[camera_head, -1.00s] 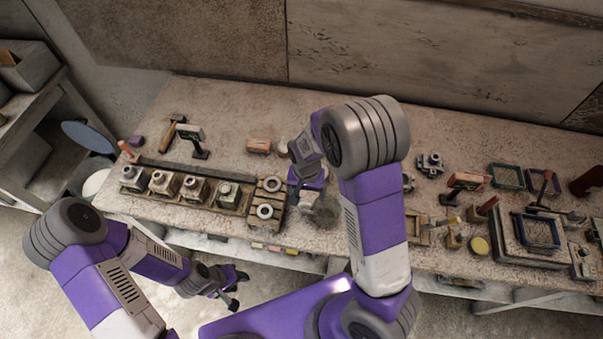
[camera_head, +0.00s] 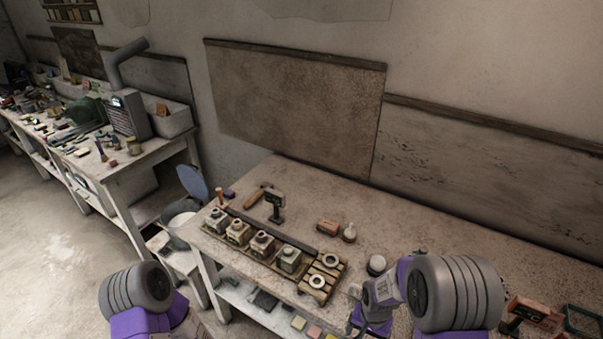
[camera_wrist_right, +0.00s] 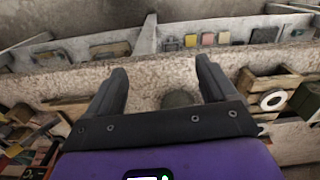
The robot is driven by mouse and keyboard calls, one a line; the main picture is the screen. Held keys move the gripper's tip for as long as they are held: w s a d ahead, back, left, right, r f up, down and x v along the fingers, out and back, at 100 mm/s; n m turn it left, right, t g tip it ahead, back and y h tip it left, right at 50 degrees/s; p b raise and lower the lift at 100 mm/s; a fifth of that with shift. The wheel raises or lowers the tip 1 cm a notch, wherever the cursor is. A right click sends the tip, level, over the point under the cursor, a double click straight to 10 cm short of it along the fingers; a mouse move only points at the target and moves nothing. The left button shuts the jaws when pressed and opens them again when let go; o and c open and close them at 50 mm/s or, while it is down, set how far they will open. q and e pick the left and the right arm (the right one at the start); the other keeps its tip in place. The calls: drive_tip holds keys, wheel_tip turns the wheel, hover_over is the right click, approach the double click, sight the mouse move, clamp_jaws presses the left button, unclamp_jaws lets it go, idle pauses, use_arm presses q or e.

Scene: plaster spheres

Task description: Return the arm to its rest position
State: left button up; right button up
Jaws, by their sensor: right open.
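My right arm comes in at the lower right of the head view. Its gripper (camera_head: 365,318) is low at the bench's front edge, partly cut off by the frame. In the right wrist view the right gripper (camera_wrist_right: 163,80) is open, with its two dark fingers apart and nothing held. A round grey object (camera_wrist_right: 178,99) shows beyond and between the fingers, apart from them. My left arm (camera_head: 140,295) shows only in part at the lower left of the head view; its gripper is out of frame.
Another bench (camera_head: 150,155) stands at left. Open floor (camera_head: 60,245) lies front left.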

use_arm(q)
wheel_tip(320, 180, down, 9)
drive_tip(key=w+b, duration=0.1)
drive_tip(key=b, duration=0.7)
drive_tip(key=shift+w, duration=0.25)
use_arm(e)
drive_tip(key=s+a+f+n+y, duration=0.1)
drive_tip(key=s+a+f, duration=0.1)
drive_tip(key=f, duration=0.5)
drive_tip(key=s+a+f+n+y, duration=0.1)
drive_tip(key=s+a+f, duration=0.2)
drive_tip(key=s+f, duration=0.2)
drive_tip(key=s+a+f+y, duration=0.2)
drive_tip(key=s+f, duration=0.1)
drive_tip(key=f, duration=0.6)
drive_tip(key=shift+s+a+n+t, duration=0.3)
drive_tip(key=shift+s+a+n, duration=0.05)
drive_tip(key=shift+s+n, duration=0.05)
